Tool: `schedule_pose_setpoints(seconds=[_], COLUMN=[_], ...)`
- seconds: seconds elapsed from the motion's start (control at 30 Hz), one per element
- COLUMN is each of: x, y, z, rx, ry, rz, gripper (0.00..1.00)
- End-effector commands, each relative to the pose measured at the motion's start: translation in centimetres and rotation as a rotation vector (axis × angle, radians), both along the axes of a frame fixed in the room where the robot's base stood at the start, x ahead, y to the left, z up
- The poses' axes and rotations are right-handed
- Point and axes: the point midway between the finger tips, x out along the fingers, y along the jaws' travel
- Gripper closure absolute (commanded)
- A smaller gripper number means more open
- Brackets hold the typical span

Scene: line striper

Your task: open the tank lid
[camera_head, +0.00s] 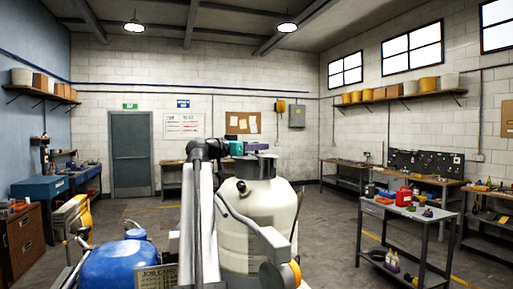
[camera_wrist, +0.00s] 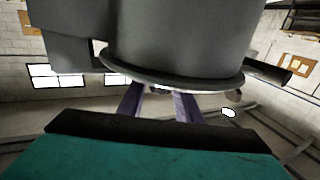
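The cream tank (camera_head: 258,215) stands upright just ahead of me in the head view. Its dark grey lid (camera_head: 256,167) sits on top and looks closed. My gripper (camera_head: 262,147), teal with purple fingers, is just above the lid. In the wrist view, which looks upside down, the lid (camera_wrist: 175,40) appears as a large grey cylinder with a wider rim. My two purple fingers (camera_wrist: 160,98) stand apart with a clear gap between them. Their tips are hidden behind the grey rim, so I cannot tell whether they touch the lid. I see nothing held between them.
A blue tank (camera_head: 120,264) is at the lower left. A grey cart (camera_head: 408,208) carrying a red can and tools stands to the right. Workbenches line the walls, with a grey door (camera_head: 131,153) at the back. Open floor lies between the tank and the cart.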

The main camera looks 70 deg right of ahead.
Motion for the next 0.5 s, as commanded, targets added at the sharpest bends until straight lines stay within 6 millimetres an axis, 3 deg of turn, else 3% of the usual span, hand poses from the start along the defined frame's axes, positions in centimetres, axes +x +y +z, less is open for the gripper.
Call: schedule_pose_setpoints(seconds=[0.03,0.17,0.5], x=[0.0,-0.01,-0.07], y=[0.01,0.03,0.14], z=[0.01,0.02,0.0], rx=[0.0,0.0,-0.005], ry=[0.0,0.0,-0.005], rz=[0.0,-0.001,-0.002], gripper=[0.78,1.0,1.0])
